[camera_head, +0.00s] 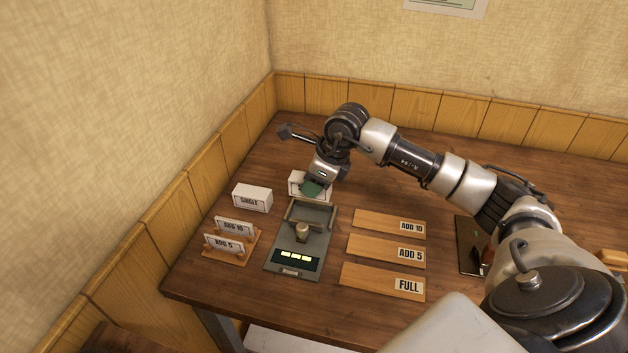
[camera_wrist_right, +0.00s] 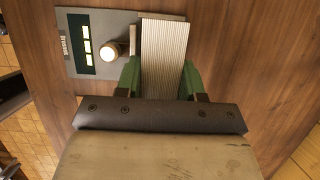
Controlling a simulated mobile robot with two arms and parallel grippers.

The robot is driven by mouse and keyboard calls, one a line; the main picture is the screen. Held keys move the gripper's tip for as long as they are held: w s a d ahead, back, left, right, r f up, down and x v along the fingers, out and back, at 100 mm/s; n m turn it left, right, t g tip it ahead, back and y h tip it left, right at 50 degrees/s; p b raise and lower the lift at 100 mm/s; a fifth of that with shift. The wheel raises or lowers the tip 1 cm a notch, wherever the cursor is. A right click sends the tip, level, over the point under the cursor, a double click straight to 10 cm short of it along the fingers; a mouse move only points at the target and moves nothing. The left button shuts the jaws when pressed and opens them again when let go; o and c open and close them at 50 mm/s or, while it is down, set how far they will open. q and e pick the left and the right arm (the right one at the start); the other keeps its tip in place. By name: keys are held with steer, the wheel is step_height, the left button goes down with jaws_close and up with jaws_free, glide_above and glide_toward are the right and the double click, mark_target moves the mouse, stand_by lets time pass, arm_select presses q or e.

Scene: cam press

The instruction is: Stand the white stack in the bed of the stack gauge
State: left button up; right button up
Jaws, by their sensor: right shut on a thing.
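The white stack (camera_head: 296,187) is at the far end of the stack gauge in the head view, partly hidden by my right gripper (camera_head: 312,189). My right gripper's green fingers are shut on its two sides. In the right wrist view the stack (camera_wrist_right: 163,55) shows fine layered edges between the green fingers (camera_wrist_right: 160,80), and its outer end overlaps the edge of the gauge's grey plate (camera_wrist_right: 105,18). The grey stack gauge (camera_head: 320,235) has a bed frame at its far end, a round knob and a display with three lit yellow bars. I cannot tell whether the stack touches it.
A white block marked SINGLE (camera_head: 252,198) stands left of the gauge. A wooden rack (camera_head: 238,252) holds cards marked ADD 10 and ADD 5. Wooden boards marked ADD 10 (camera_head: 375,221), ADD 5 (camera_head: 372,248) and FULL (camera_head: 368,279) lie right of the gauge. A wall borders the left.

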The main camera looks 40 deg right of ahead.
steer(key=shift+f+b, duration=2.7)
steer(key=shift+f, duration=0.6)
steer(key=shift+s+f, duration=0.2)
steer(key=shift+f, duration=0.05)
steer(key=shift+a+f, duration=0.1)
steer(key=shift+f, duration=0.05)
steer(key=o, duration=1)
steer(key=shift+s, duration=0.15)
steer(key=shift+c, duration=0.9)
steer(key=shift+r, duration=0.4)
steer(key=o, duration=0.4)
steer(key=shift+w+r+p, duration=0.2)
steer(key=shift+r+p, duration=0.2)
steer(key=shift+r, duration=0.15)
steer(key=shift+w+r+p, duration=0.15)
steer(key=shift+r+p, duration=0.25)
steer(key=shift+r, duration=0.15)
steer(key=shift+r+p, duration=1.25)
steer(key=shift+r, duration=0.95)
